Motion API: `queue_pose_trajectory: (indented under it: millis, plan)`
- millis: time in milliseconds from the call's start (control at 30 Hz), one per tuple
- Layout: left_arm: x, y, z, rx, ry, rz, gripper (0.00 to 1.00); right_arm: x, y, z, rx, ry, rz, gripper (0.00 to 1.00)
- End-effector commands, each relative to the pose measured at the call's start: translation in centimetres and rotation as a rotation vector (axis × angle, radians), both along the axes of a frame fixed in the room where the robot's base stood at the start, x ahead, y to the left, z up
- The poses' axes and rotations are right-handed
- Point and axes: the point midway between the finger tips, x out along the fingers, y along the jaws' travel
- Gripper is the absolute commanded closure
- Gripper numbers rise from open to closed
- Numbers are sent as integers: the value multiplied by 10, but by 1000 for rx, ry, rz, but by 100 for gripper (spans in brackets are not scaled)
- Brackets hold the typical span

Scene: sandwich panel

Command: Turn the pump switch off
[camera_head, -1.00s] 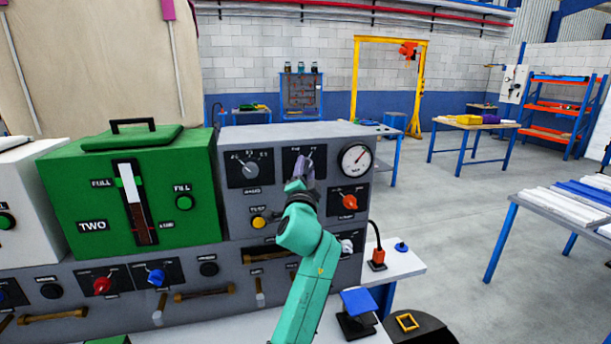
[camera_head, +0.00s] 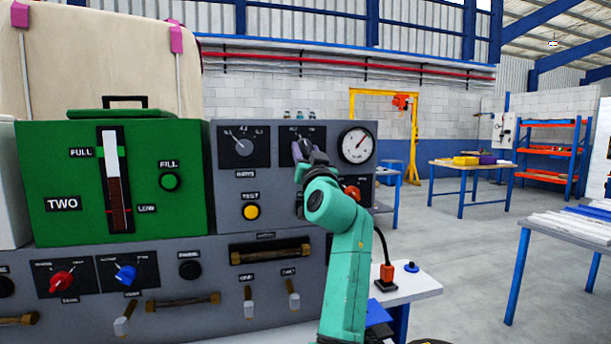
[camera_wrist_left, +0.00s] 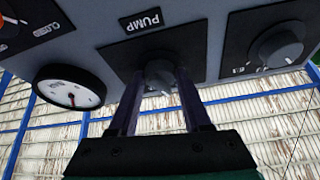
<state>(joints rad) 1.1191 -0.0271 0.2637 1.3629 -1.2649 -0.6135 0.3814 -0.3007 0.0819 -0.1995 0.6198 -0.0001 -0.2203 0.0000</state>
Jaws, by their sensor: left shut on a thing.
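The pump switch (camera_wrist_left: 159,74) is a grey round knob on a dark plate under the word PUMP, which appears upside down in the left wrist view. My left gripper (camera_wrist_left: 157,82) has its two dark fingers on either side of the knob and is shut on it. In the head view my left gripper (camera_head: 304,153) reaches up to the dark pump plate (camera_head: 306,131) at the top of the grey panel. The gripper hides the knob there, and I cannot tell which mark it points to. My right gripper is not in view.
A round gauge (camera_head: 357,145) is right of the pump plate, with a red-orange knob (camera_head: 352,193) below it. Another grey dial (camera_head: 243,147) and a yellow test button (camera_head: 251,212) are to the left. The green box (camera_head: 60,190) stands further left.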

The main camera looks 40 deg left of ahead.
Motion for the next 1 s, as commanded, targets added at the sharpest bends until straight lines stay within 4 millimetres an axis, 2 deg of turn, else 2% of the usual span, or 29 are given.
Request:
queue_pose_trajectory:
  millis: [33,300,867,900,967,1000]
  plan:
    - [1,0,-6,-18,-23,1,100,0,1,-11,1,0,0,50]
    - [2,0,-3,-91,-124,1,100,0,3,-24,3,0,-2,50]
    - [2,-1,-1,-115,-158,-2,100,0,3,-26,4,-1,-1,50]
    - [2,-1,-1,-115,-158,-2,48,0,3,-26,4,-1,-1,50]
    - [2,-1,-1,-114,-157,-1,25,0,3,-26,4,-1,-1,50]
    - [2,-1,-1,-114,-157,-1,22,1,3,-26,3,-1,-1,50]
